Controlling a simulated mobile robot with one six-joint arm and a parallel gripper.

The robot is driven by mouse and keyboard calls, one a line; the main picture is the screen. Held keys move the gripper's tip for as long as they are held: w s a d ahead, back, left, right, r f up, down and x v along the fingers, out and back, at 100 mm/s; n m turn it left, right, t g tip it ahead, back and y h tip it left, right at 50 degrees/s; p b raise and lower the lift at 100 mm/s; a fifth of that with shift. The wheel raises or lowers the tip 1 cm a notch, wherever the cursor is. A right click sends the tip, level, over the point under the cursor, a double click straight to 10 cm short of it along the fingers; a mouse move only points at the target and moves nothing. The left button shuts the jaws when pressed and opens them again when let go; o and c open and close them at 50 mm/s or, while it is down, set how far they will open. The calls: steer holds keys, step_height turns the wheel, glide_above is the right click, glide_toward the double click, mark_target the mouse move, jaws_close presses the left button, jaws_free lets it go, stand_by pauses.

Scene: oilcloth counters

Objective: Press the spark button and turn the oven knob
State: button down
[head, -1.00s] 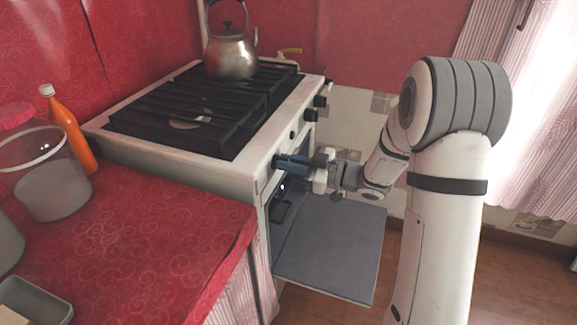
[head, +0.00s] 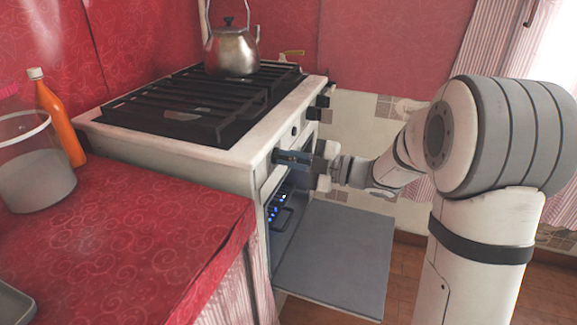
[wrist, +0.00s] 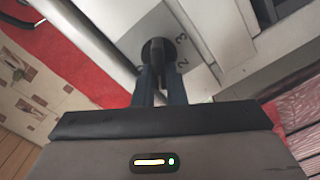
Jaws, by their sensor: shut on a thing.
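The white stove (head: 215,155) stands with its front panel facing right. My gripper (head: 280,157) reaches in from the right and is shut on a dark knob (wrist: 156,50) at the near end of that panel. In the wrist view, both fingers close around the knob, and the numbers 2 and 3 show beside it. Blue points of flame (head: 276,212) glow inside the open oven. A small dark round part (head: 294,132) sits on the panel beyond my gripper; I cannot tell if it is the spark button.
The oven door (head: 335,260) hangs open below my gripper. More black knobs (head: 318,101) stick out at the panel's far end. A kettle (head: 233,50) stands on the hob. The red counter (head: 150,230) at left holds an orange bottle (head: 62,125) and a jar (head: 35,175).

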steer(key=shift+d+n, duration=0.1)
steer(key=shift+n, duration=0.2)
stand_by(0.4)
steer(key=c, duration=1.5)
jaws_free()
steer(key=shift+p+v, duration=0.75)
steer(key=shift+v, duration=3.1)
